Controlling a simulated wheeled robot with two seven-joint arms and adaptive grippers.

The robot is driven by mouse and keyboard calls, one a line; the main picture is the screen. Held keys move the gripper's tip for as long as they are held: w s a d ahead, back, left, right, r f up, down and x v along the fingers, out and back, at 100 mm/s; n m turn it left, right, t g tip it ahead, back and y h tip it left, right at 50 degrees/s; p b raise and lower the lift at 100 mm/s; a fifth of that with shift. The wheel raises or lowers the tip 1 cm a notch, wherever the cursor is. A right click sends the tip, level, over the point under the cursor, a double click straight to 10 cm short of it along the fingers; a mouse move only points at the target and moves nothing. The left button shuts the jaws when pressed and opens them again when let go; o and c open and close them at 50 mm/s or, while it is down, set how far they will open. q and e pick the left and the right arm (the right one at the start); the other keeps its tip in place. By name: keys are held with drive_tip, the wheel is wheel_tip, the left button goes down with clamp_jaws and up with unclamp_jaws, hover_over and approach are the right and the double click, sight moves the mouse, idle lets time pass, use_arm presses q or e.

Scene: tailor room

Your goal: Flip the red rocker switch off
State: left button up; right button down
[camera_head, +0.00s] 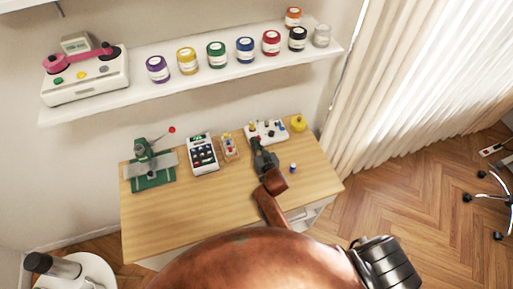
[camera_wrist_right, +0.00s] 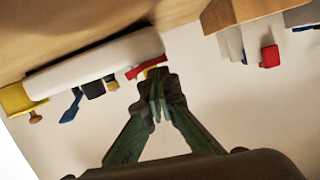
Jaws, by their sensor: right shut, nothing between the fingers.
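The white switch panel (camera_head: 277,126) sits at the back right of the wooden table. In the right wrist view the panel (camera_wrist_right: 95,62) carries a red part (camera_wrist_right: 147,69), which looks like the rocker switch, near one end. A blue lever (camera_wrist_right: 72,108) and a black part stand farther along it. My right gripper (camera_head: 258,142) is shut and empty at the panel's front left. In the wrist view its fingertips (camera_wrist_right: 155,82) are right by the red part and partly cover it. I cannot tell whether they touch, or which way the rocker is tilted. My left gripper is not in view.
A wooden rack (camera_head: 229,148) with coloured pieces, a white keypad device (camera_head: 203,153) and a green press (camera_head: 152,180) stand left of the panel. A yellow round object (camera_head: 298,123) and a small blue bottle (camera_head: 293,168) are on the right. The table's front left is clear.

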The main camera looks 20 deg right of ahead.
drive_tip(key=v, duration=1.1)
drive_tip(key=shift+s+a+r, duration=0.1)
drive_tip(key=shift+s, duration=0.1)
